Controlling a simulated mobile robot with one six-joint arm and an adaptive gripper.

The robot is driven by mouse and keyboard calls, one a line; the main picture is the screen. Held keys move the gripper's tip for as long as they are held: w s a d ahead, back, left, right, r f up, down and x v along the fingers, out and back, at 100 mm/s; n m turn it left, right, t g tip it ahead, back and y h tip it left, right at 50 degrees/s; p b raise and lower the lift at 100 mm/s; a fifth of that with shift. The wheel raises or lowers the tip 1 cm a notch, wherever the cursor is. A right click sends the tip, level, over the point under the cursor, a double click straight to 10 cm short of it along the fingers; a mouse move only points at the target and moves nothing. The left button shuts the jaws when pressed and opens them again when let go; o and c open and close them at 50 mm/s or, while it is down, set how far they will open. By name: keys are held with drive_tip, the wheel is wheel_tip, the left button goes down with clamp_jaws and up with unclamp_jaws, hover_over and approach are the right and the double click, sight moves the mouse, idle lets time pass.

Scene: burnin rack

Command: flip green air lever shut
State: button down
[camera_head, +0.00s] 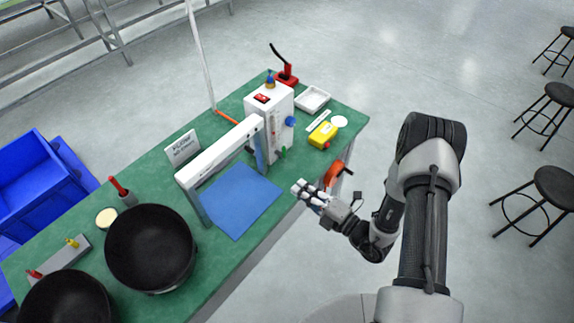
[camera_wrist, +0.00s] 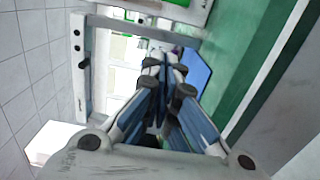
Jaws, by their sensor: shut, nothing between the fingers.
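A small green lever (camera_head: 283,153) shows low on the front of the white box (camera_head: 268,122), near the table's front edge; its exact position is too small to tell. My gripper (camera_head: 299,188) is over the table's front edge, in front of and below the lever in the picture, apart from it. In the wrist view my gripper (camera_wrist: 163,60) has its fingers together with nothing between them. I cannot make out the lever in the wrist view.
A white gantry (camera_head: 222,153) spans a blue mat (camera_head: 238,199) left of my gripper. An orange-red round part (camera_head: 333,173) sits at the table edge close to my gripper. A yellow box (camera_head: 322,135) and white tray (camera_head: 312,99) stand behind. Black bowls (camera_head: 150,248) fill the near left.

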drive_tip(key=b+x, duration=0.2)
drive_tip(key=x, duration=0.8)
drive_tip(key=shift+w+a+b, duration=0.1)
drive_tip(key=shift+w+b, duration=0.05)
drive_tip(key=shift+b, duration=0.2)
drive_tip(key=shift+w+d+b, duration=0.2)
drive_tip(key=shift+w+d, duration=0.2)
drive_tip(key=shift+w, duration=0.15)
drive_tip(key=shift+w+d+b, duration=0.2)
drive_tip(key=shift+w+d, duration=0.2)
drive_tip(key=shift+w, duration=0.15)
drive_tip(key=shift+w+d, duration=0.25)
drive_tip(key=shift+w, duration=0.25)
drive_tip(key=shift+d+r, duration=0.15)
drive_tip(key=shift+m, duration=0.3)
